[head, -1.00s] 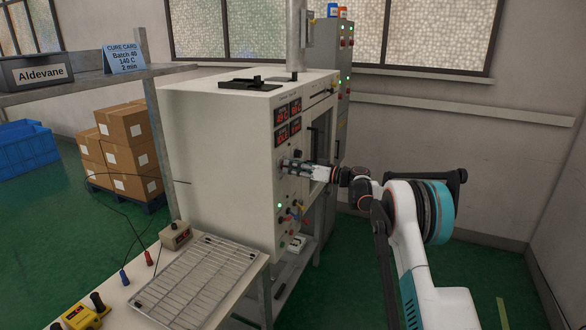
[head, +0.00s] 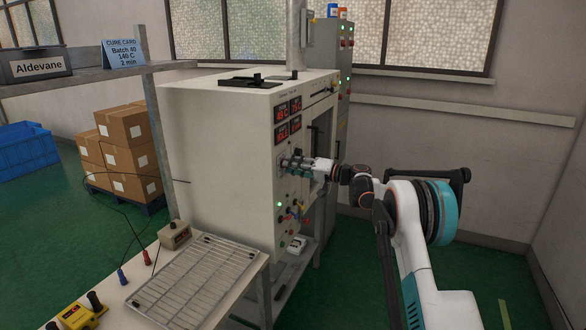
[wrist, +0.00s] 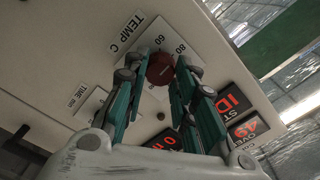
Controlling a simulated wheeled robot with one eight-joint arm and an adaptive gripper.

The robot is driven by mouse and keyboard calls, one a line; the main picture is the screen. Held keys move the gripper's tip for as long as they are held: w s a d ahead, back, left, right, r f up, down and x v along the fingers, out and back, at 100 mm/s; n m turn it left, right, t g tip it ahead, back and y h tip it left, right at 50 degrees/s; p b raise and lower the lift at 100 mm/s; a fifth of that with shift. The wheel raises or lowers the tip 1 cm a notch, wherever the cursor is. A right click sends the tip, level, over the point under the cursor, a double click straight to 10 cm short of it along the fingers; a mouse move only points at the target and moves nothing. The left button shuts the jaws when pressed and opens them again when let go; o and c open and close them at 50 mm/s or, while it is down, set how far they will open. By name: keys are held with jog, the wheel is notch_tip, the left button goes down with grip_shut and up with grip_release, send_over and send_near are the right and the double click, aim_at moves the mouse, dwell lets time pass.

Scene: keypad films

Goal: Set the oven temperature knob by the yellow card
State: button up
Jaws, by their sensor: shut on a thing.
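The cure card (head: 124,56) stands on the shelf at upper left; it looks light blue, not yellow, and reads "Batch 40, 140 C, 2 min". The white oven (head: 215,150) stands in the middle of the head view. In the wrist view, the dark red temperature knob (wrist: 160,69) sits on a white dial plate (wrist: 180,41) beside "TEMP C", with 60 and 80 readable. My gripper (head: 288,163) is shut on this knob, teal fingers on both sides, also in the wrist view (wrist: 161,76). The knob's pointer and the rest of the scale are hidden.
Red displays (head: 282,110) sit above the knob, and coloured buttons (head: 292,212) below it. A TIME label (wrist: 80,95) shows beside the dial. A bench with a wire rack (head: 190,280) stands in front. Floor to the right of my arm is clear.

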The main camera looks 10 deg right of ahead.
jog(key=m+b, duration=0.1)
jog(key=m, duration=1)
jog(key=shift+m, duration=0.4)
dwell(0.3)
jog(key=o, duration=1.1)
jog(key=shift+c, duration=0.2)
jog(key=v, duration=1.2)
